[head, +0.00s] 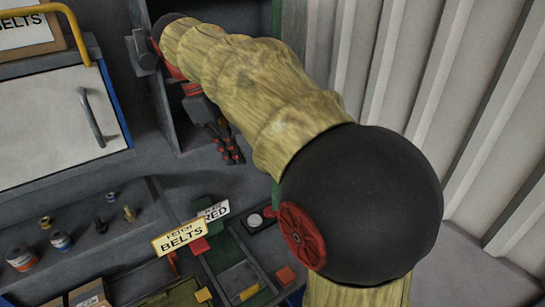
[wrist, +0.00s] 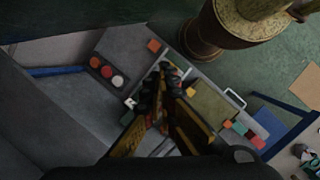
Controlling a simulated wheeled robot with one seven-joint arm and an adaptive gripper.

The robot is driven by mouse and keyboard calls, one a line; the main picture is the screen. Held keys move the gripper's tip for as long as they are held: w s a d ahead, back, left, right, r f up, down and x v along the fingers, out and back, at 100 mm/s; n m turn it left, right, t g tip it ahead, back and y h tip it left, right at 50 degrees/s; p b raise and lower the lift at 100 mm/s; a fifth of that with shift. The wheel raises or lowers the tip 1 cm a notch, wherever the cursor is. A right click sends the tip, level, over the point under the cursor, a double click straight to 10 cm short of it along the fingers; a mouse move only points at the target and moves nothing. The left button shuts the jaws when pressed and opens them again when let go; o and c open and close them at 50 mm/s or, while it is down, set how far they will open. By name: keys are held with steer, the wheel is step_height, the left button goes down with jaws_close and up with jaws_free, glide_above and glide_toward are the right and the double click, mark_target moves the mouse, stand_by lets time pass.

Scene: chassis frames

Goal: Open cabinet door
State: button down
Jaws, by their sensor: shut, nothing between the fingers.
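A white cabinet door panel (head: 60,125) with a blue right edge is at the left of the head view. A grey bar handle (head: 92,117) stands on its right part. My gripper (head: 232,155) is to the right of the panel and handle, apart from them, in front of an open grey compartment (head: 185,125). Its fingers point down and are shut and empty. In the wrist view my gripper (wrist: 163,88) hangs over a bench with small blocks. No door or handle can be made out in the wrist view. My arm hides part of the compartment.
Below are bins with coloured blocks and a "BELTS" sign (head: 180,237). Several small bottles and fittings stand on a grey shelf (head: 90,235). A yellow bar (head: 75,30) and a box (head: 25,35) are above the panel. A ribbed wall (head: 460,90) is at right.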

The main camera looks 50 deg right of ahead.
steer(key=s+d+f+n+g, duration=0.1)
steer(key=s+d+f, duration=0.4)
steer(key=s+f, duration=0.1)
steer(key=shift+s+d+p, duration=0.15)
steer(key=shift+s+p, duration=0.25)
steer(key=shift+s, duration=0.3)
stand_by(0.4)
